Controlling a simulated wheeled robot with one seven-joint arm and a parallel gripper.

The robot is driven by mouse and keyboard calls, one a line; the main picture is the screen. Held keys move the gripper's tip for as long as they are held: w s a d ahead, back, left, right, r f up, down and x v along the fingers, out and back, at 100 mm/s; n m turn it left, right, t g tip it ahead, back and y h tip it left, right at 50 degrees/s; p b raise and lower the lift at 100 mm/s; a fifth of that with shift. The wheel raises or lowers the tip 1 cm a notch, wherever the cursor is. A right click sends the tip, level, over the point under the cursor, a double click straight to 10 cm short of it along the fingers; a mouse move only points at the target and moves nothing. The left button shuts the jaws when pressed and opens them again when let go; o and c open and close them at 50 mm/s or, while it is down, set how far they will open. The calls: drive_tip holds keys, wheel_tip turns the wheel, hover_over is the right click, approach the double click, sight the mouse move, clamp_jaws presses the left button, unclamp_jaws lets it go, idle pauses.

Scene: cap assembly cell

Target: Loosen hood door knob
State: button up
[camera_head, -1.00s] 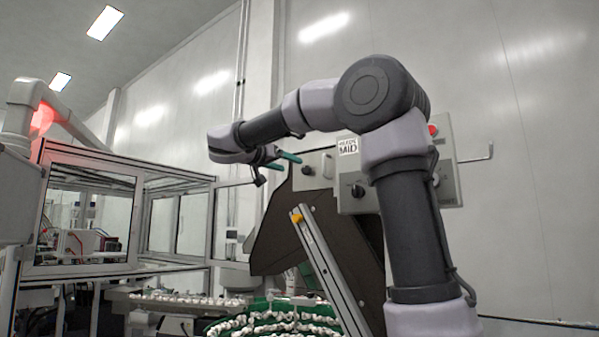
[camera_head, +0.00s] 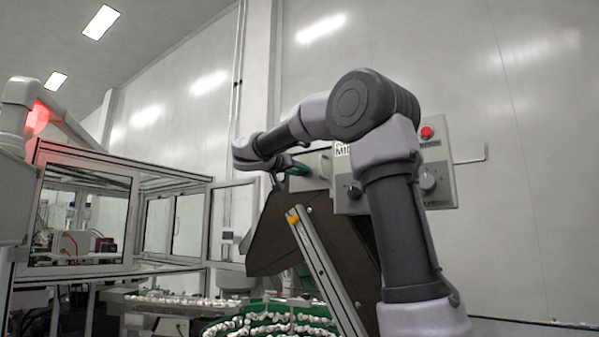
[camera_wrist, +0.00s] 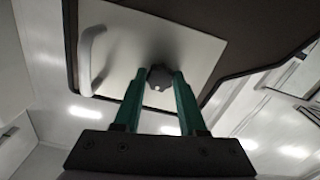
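The hood door knob, a dark faceted knob (camera_wrist: 160,78), sits on a pale door panel (camera_wrist: 118,48) in the wrist view. My gripper (camera_wrist: 160,74) has two green fingers reaching toward the panel, one on each side of the knob. The fingers look open around the knob; whether they touch its sides is hard to tell. In the head view my gripper (camera_head: 297,168) is at the pale panel (camera_head: 318,160) on top of the dark hood (camera_head: 290,235). The knob is hidden there behind my gripper and wrist.
A pale curved handle (camera_wrist: 92,60) stands on the panel left of the knob in the wrist view. A control box (camera_head: 437,185) with a red button and dials is right of my arm. A metal rail (camera_head: 325,270) slants up before the hood. A glazed enclosure (camera_head: 85,215) stands left.

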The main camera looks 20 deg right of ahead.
clamp_jaws()
drive_tip(key=shift+f+n, duration=0.1)
drive_tip(key=shift+n, duration=14.2)
